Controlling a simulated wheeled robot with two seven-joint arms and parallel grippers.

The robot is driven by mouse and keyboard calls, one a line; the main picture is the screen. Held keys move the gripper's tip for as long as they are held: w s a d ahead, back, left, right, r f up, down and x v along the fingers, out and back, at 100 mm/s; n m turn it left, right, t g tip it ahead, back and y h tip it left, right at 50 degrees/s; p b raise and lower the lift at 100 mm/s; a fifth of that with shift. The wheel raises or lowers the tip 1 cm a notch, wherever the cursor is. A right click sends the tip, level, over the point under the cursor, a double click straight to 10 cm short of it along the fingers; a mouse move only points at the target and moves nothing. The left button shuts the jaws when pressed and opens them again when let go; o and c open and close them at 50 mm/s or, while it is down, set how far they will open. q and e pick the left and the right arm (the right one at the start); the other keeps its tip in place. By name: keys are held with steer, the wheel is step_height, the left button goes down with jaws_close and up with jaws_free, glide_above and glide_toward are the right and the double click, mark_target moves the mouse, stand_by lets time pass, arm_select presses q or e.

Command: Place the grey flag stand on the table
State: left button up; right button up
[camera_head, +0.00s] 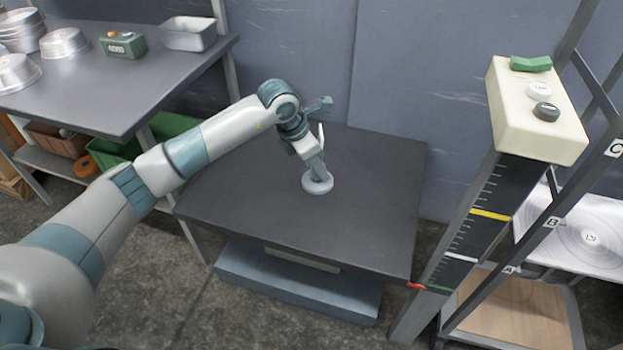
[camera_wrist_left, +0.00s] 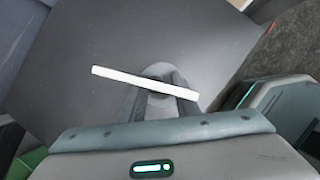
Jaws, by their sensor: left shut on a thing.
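The grey flag stand has a round light-grey base (camera_head: 318,186) and a white flag part (camera_head: 321,137) rising from it. It is over the middle of the dark table (camera_head: 370,215), upright, and its base looks on or very near the tabletop. My left gripper (camera_head: 316,168) points down and is shut on the stand. In the left wrist view the white bar (camera_wrist_left: 145,83) of the flag crosses in front of the left gripper's fingers (camera_wrist_left: 155,100), with the round base partly hidden behind them. My right gripper is not in view.
A side table (camera_head: 100,85) at upper left holds metal pans (camera_head: 64,42), a green device (camera_head: 122,45) and a metal tin (camera_head: 189,34). A cream control box (camera_head: 537,110) on a post and a rack (camera_head: 580,230) stand at right. The dark table around the stand is clear.

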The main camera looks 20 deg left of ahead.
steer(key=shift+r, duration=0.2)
arm_select(q)
steer(key=shift+w, duration=0.1)
glide_above(296, 184)
step_height(296, 184, down, 7)
steer(key=shift+w+b, duration=0.1)
steer(key=shift+b, duration=0.35)
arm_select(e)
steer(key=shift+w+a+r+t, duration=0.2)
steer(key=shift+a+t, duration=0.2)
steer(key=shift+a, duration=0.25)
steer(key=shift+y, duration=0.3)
arm_select(q)
steer(key=shift+f, duration=0.6)
step_height(296, 184, down, 3)
steer(key=shift+r, duration=0.1)
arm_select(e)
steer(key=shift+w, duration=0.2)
